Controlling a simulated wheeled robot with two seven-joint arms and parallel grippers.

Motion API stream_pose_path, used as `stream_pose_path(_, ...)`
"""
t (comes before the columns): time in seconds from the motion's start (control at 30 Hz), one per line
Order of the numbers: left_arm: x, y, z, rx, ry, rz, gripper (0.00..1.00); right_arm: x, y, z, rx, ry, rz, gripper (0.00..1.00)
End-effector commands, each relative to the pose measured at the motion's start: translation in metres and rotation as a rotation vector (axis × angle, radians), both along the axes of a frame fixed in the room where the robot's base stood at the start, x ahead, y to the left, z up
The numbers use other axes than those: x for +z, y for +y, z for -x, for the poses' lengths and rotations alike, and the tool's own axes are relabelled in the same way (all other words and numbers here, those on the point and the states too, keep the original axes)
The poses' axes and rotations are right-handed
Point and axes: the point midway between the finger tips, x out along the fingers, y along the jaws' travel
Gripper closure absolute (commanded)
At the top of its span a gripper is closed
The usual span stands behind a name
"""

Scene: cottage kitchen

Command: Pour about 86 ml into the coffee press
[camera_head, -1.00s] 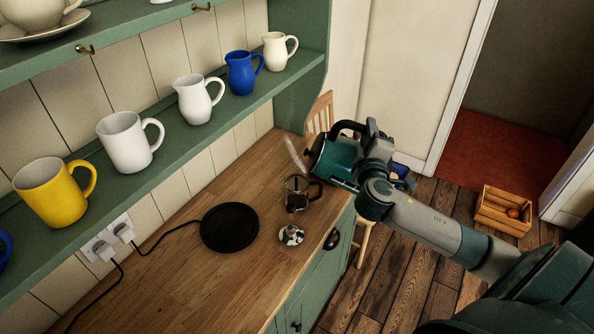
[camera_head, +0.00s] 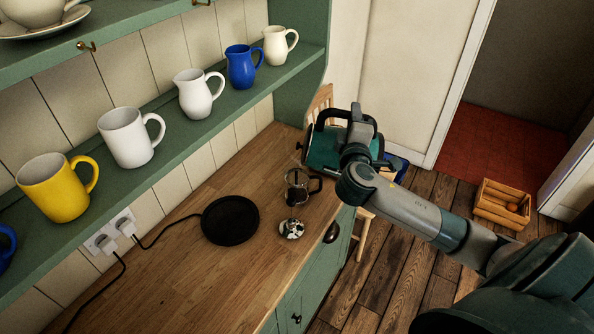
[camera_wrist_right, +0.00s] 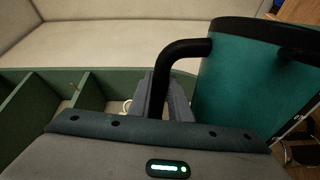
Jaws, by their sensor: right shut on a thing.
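The teal kettle (camera_head: 323,147) with a black handle is held in my right gripper (camera_head: 362,128), above the far right end of the counter. In the right wrist view the gripper (camera_wrist_right: 168,95) is shut on the black handle (camera_wrist_right: 183,52), with the teal body (camera_wrist_right: 240,80) to its right. The coffee press (camera_head: 296,190), a small glass jug with a dark handle, stands on the counter just below and left of the kettle. Its contents are too small to judge. The kettle's spout is not clearly visible. My left gripper is out of view.
A round black kettle base (camera_head: 230,220) with a cord lies left of the press. A small round patterned item (camera_head: 291,229) lies close in front of the press. A green shelf (camera_head: 215,108) with mugs and jugs runs above the counter. A chair (camera_head: 322,103) stands beyond.

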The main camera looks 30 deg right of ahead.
Motion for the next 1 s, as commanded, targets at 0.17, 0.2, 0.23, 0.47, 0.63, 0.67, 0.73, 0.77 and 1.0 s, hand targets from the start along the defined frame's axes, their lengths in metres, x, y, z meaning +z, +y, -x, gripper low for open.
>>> stream_pose_path(0.17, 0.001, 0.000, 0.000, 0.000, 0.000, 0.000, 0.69, 0.008, 0.005, -0.004, 0.001, 0.005, 0.019, 1.00)
stream_pose_path(0.2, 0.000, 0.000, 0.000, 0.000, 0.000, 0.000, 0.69, 0.008, 0.005, -0.005, 0.001, 0.008, 0.024, 1.00)
stream_pose_path(0.23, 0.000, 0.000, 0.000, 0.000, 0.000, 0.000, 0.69, 0.008, 0.006, -0.005, 0.001, 0.011, 0.027, 1.00)
stream_pose_path(0.47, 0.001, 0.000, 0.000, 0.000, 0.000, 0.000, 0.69, 0.011, 0.010, -0.008, 0.001, 0.030, 0.050, 1.00)
stream_pose_path(0.63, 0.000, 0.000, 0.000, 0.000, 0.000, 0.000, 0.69, 0.014, 0.013, -0.011, 0.000, 0.043, 0.069, 1.00)
stream_pose_path(0.67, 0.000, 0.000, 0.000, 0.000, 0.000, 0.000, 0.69, 0.014, 0.014, -0.011, 0.000, 0.046, 0.072, 1.00)
stream_pose_path(0.73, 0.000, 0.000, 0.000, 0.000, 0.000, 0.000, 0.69, 0.016, 0.016, -0.012, 0.000, 0.052, 0.080, 1.00)
stream_pose_path(0.77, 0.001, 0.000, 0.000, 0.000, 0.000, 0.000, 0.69, 0.016, 0.016, -0.013, 0.000, 0.055, 0.083, 1.00)
stream_pose_path(1.0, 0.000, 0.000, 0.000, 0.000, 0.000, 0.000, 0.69, 0.019, 0.021, -0.017, 0.000, 0.073, 0.107, 1.00)
